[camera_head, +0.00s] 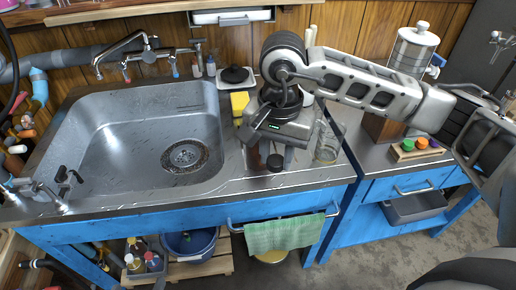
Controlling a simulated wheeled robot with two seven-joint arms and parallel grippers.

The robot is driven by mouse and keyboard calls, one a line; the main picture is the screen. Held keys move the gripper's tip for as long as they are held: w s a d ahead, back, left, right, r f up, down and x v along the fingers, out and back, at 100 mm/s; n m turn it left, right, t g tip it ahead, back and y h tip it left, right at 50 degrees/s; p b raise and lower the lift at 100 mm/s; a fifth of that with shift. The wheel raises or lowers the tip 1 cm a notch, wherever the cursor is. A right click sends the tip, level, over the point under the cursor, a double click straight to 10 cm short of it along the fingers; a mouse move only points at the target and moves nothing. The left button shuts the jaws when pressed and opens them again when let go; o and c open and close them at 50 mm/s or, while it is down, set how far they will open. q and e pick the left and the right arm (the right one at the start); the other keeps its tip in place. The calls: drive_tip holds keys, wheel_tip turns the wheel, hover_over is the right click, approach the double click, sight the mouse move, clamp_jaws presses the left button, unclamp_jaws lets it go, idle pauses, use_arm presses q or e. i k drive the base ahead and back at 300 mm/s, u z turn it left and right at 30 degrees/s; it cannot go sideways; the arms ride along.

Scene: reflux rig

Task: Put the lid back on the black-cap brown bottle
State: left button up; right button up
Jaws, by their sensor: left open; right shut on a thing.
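My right gripper (277,158) reaches in from the right and points down over the counter strip right of the sink. It is shut on a small black lid (276,163), which shows at its fingertips. A dark brown patch (263,150) shows beside the fingers, probably part of the brown bottle. The gripper body hides most of that spot, so I cannot tell whether lid and bottle touch. My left gripper is not in view.
The steel sink (130,135) fills the left. A yellow sponge (240,103) and a black round item (235,75) lie behind the gripper. A clear glass vessel (327,150) stands close to its right. A green towel (285,233) hangs in front.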

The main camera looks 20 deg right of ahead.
sight(253, 157)
drive_tip(key=k, duration=0.5)
drive_tip(key=z, duration=0.85)
drive_tip(key=i, duration=0.7)
drive_tip(key=u, duration=0.4)
